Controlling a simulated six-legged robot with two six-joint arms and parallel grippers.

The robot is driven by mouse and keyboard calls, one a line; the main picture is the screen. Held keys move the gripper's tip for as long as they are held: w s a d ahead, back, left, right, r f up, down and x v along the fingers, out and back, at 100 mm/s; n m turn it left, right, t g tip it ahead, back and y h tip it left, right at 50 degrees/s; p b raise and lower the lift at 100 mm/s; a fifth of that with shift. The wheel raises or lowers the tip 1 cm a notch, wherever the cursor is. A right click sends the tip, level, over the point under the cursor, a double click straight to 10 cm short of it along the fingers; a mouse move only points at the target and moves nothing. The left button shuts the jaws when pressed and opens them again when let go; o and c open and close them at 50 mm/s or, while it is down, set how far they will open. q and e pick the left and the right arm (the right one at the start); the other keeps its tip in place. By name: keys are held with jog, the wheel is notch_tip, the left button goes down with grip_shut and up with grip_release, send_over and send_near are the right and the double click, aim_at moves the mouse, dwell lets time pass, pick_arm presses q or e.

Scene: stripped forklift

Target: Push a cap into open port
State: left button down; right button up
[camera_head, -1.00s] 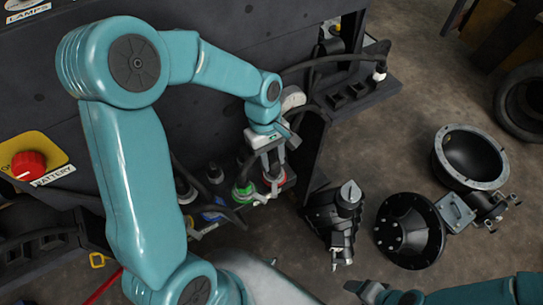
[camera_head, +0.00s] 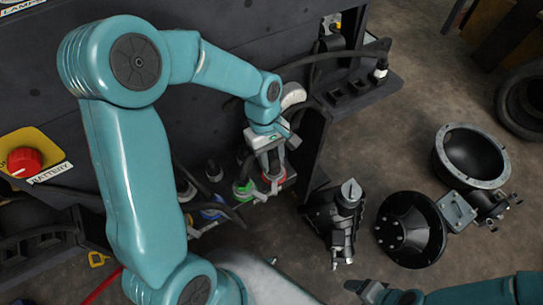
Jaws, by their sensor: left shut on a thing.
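My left gripper (camera_head: 271,178) comes down from above at the low ledge of the dark forklift body. It is shut on a small cap, which is mostly hidden between the fingers. Its fingertips are at the red-ringed port (camera_head: 283,178); I cannot tell whether the cap is touching it or inside it. A green-ringed port (camera_head: 243,190) is just to the left, with a dark plug standing in it. A blue-ringed port (camera_head: 211,213) is further left. My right gripper (camera_head: 358,287) is at the bottom edge, away from the ports; its finger opening is unclear.
A dark machine part (camera_head: 335,220) stands on the floor right of the ledge. Two round black housings, one nearer (camera_head: 412,230) and one further (camera_head: 470,158), lie to its right. A dark side panel (camera_head: 312,145) borders the ports. A red battery knob (camera_head: 24,160) is at left.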

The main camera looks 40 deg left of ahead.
pick_arm(q)
jog(key=c, duration=0.7)
grip_release()
jog(key=shift+o, duration=0.2)
jog(key=shift+r, duration=0.15)
jog(key=p+v, duration=0.1)
jog(key=v, duration=1.5)
